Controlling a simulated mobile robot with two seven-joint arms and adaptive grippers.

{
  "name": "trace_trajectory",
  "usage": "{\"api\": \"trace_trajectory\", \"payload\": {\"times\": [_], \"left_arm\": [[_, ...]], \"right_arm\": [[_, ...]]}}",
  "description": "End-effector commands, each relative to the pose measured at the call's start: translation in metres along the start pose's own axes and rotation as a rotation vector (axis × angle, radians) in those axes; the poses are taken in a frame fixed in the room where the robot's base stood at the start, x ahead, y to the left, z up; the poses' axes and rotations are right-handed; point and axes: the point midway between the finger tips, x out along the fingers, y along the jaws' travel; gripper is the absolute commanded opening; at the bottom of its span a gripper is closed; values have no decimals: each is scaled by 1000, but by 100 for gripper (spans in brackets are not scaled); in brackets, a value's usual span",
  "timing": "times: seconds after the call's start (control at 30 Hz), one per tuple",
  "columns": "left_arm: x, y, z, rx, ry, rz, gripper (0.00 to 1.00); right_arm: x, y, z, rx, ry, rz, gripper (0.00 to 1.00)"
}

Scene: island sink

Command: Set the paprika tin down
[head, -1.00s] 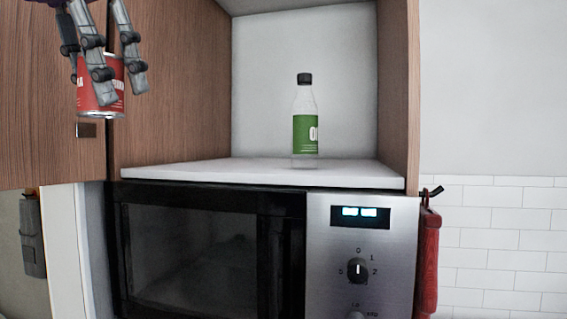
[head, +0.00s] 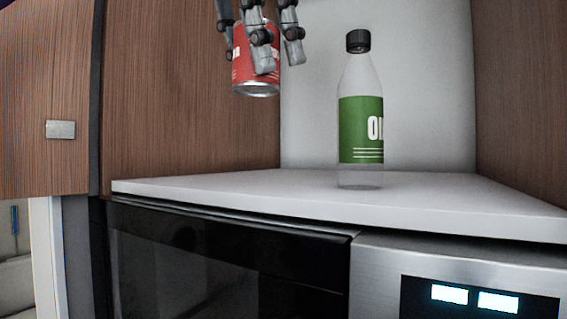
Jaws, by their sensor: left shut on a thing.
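The paprika tin (head: 243,72) is red with white lettering and a silver bottom rim. It is upright at the top of the head view, above the white shelf (head: 230,186) and apart from it. My left gripper (head: 268,62) is shut on the tin, its grey jointed fingers covering the tin's right side and top. The tin is to the left of the oil bottle. My right gripper is not in view.
A clear bottle with a green label and black cap (head: 360,125) stands on the shelf, right of the tin. A microwave (head: 230,255) is below the shelf. Wooden walls flank the niche; an open cabinet door (head: 45,80) is at left. The shelf's left part is clear.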

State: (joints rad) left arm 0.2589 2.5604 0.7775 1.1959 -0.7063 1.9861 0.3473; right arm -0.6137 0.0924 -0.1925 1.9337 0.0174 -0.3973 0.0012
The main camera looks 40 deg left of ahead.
Motion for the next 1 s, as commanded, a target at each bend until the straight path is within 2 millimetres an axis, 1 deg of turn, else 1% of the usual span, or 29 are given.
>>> {"api": "trace_trajectory", "payload": {"times": [0.03, 0.1, 0.2, 0.27, 0.3, 0.33, 0.4, 0.6, 0.7, 0.9, 1.0], "left_arm": [[14, 11, 7, -5, 6, -1, 14], [24, 25, 13, -4, 4, -1, 14], [39, 44, 22, -3, 2, 0, 14], [53, 51, 22, -1, 2, 1, 14], [62, 55, 22, 0, 3, 0, 14], [66, 59, 22, 1, 2, -3, 14], [74, 64, 23, 2, -1, -3, 14], [89, 74, 24, 1, -3, -1, 14], [101, 80, 24, 2, -2, -2, 14], [123, 79, 14, 2, -4, -1, 14], [126, 78, 14, 1, -5, 0, 14]], "right_arm": [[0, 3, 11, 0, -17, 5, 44], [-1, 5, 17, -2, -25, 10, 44], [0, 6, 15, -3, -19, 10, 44], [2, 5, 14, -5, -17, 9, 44], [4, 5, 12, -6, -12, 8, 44], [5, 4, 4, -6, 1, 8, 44], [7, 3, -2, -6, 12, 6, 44], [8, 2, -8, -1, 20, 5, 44], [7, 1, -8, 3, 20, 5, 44], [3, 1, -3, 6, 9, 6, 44], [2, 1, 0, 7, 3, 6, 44]]}}
